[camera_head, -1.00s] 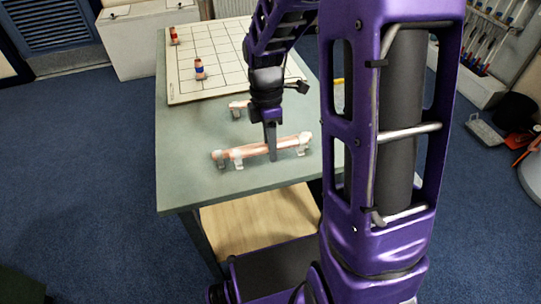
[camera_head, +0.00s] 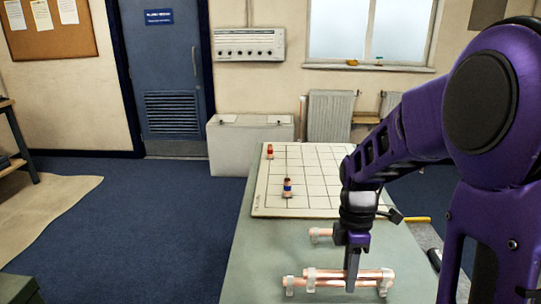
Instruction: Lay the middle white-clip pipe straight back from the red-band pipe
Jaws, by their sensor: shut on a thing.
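My gripper (camera_head: 352,284) points down over the near end of the green table and is shut on a copper pipe with white clips (camera_head: 330,273). A second copper length with white clips (camera_head: 298,284) lies just in front, overlapping it in view. Whether the held pipe is clear of the table cannot be told. A shorter white-clip pipe (camera_head: 320,233) lies behind, partly hidden by my arm. The red-band pipe (camera_head: 270,152) stands at the back left of the white gridded board (camera_head: 262,200). A blue-band pipe (camera_head: 287,189) stands nearer on the board.
The board's middle and visible right squares are bare. The green table (camera_head: 250,265) is clear to the left of the pipes. A yellow object (camera_head: 416,219) lies by the table's right side. A white cabinet (camera_head: 240,145) and radiator (camera_head: 330,117) stand beyond.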

